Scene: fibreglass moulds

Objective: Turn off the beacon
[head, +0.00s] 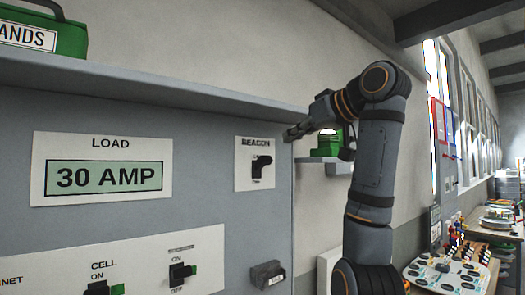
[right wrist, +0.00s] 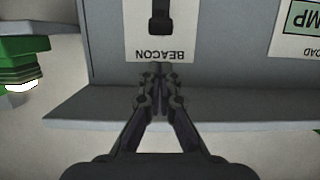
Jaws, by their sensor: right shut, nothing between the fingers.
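The BEACON plate (head: 241,181) is white and sits at the right end of the grey panel. Its black switch (head: 261,166) sticks out from the plate; I cannot read any on/off marks or tell its setting. My right gripper (head: 291,133) is shut and empty, up and to the right of the switch, near the panel's top right corner. In the right wrist view the picture is upside down: the closed fingertips (right wrist: 158,78) are close to the BEACON lettering, apart from the switch (right wrist: 160,17). My left gripper is out of view.
A ledge (head: 150,88) juts out above the panel, with a green case (head: 70,38) on it. A LOAD display (head: 103,178) and CELL switch (head: 103,288) are to the left. A green object (head: 327,145) stands on a small shelf right of the panel, partly behind my arm.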

